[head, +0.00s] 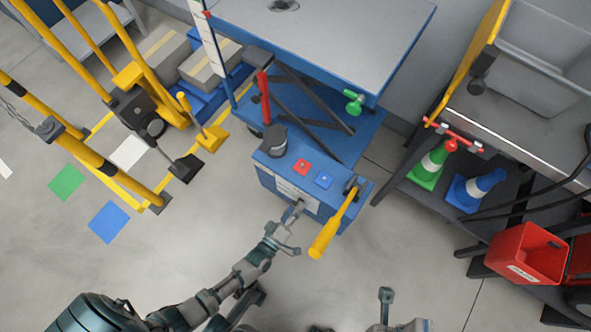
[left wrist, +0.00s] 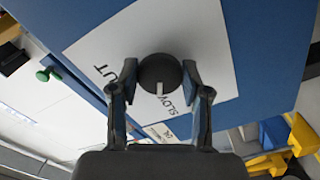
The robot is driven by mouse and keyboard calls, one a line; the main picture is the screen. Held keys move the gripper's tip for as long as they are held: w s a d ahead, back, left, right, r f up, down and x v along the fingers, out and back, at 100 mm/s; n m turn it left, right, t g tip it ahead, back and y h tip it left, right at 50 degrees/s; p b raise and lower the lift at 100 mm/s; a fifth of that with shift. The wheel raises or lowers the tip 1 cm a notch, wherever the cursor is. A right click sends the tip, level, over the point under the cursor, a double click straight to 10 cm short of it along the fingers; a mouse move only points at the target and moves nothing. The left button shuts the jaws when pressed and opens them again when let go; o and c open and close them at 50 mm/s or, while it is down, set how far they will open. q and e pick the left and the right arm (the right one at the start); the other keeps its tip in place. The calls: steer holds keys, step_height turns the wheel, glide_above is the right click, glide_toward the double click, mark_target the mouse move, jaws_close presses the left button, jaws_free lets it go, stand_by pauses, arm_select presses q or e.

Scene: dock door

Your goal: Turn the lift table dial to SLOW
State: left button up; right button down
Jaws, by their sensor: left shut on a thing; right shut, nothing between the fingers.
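The lift table's blue control box (head: 330,212) stands at the middle of the head view, with a white label (head: 295,192) on its front face. In the left wrist view the round black dial (left wrist: 161,70) sits on the white label (left wrist: 205,45), with "SLOW" printed beside it and letters ending in "UT" to the left. The dial's white mark points down in the picture, close to "SLOW". My left gripper (head: 296,211) is at the box front, its fingers (left wrist: 160,78) shut on the dial from both sides. My right gripper (head: 386,296) is shut and empty at the bottom of the head view.
The box top carries a black knob (head: 273,140), a red button (head: 302,167), a blue button (head: 323,180) and a yellow-handled lever (head: 333,225). A bench with cones and a red bin (head: 527,253) stands right. Yellow rails (head: 85,150) stand left. The floor in front is clear.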

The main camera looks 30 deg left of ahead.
arm_select(q)
steer(key=shift+a+f, duration=0.1)
steer(key=shift+f, duration=0.05)
steer(key=o, duration=1.1)
steer(key=shift+o, duration=0.2)
steer(key=s, duration=1.2)
steer(key=shift+a, duration=0.2)
